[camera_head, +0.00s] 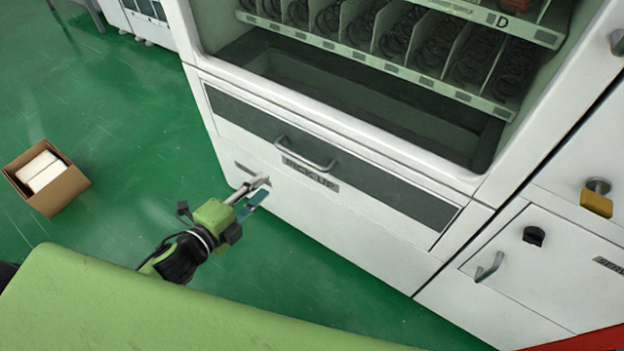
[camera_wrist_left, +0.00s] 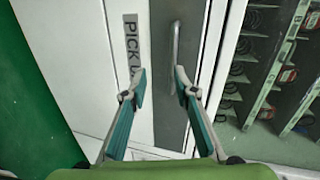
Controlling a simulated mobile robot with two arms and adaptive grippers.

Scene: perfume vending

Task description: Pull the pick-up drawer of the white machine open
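The white machine (camera_head: 320,225) fills the right half of the head view. Its pick-up drawer (camera_head: 365,200) is a wide front panel with a dark strip and a "PICK UP" label (camera_head: 311,174); it looks shut. The drawer's metal bar handle (camera_head: 305,158) shows in the left wrist view (camera_wrist_left: 176,42), ahead of and between the fingers, near the right one. My left gripper (camera_head: 260,188) is open and empty, below and left of the handle in the head view. In the left wrist view its teal fingers (camera_wrist_left: 159,80) are spread apart, not around the handle. My right gripper is not in view.
An open cardboard box (camera_head: 62,192) with white items stands on the green floor (camera_head: 120,110) at left. A lower right door (camera_head: 540,260) has its own handle and a black knob. A yellow padlock (camera_head: 596,203) hangs above it. Shelves with coils (camera_head: 400,40) are above the drawer.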

